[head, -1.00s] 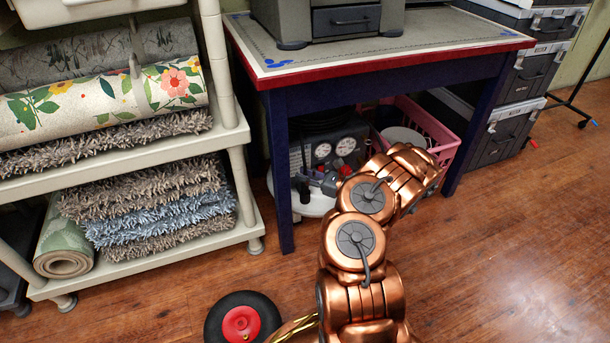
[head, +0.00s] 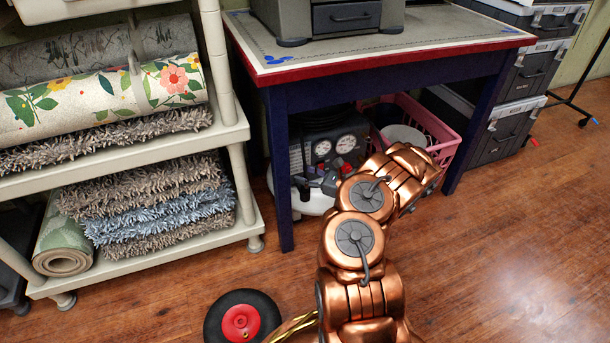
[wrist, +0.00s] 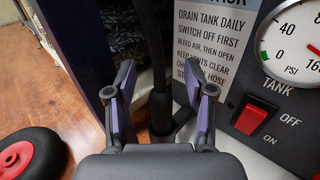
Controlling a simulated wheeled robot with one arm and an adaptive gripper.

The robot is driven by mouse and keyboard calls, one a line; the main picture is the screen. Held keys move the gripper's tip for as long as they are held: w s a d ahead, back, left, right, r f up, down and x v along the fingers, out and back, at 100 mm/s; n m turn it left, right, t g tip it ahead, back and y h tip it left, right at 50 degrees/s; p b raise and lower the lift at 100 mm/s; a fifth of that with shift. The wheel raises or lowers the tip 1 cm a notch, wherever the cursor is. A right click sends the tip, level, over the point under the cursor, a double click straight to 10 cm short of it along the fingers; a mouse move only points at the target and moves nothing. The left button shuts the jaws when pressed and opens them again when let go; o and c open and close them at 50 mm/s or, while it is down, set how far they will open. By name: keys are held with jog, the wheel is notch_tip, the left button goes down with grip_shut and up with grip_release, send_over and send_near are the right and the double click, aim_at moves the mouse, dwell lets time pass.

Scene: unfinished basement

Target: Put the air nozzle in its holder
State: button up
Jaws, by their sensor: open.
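My gripper (wrist: 158,75) is open in the wrist view, with a purple-padded finger on each side. A dark upright piece (wrist: 160,112) stands between the fingers, with a slim black stem running up from it past the placard. It looks like the air nozzle or its holder; I cannot tell which, or whether one sits in the other. No clear contact with the fingers shows. In the head view, my gripper (head: 326,183) is low in front of the air compressor (head: 335,148) under the table, and my arm hides part of that area.
The compressor's placard (wrist: 210,50), pressure gauge (wrist: 292,38) and red switch (wrist: 252,118) are close on the right. A blue table leg (head: 278,175) is close on the left. A pink basket (head: 440,135) stands behind my arm. A black wheel with a red hub (head: 241,321) is on the floor.

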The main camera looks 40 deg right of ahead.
jog(key=v, duration=1.2)
jog(key=shift+f, duration=0.1)
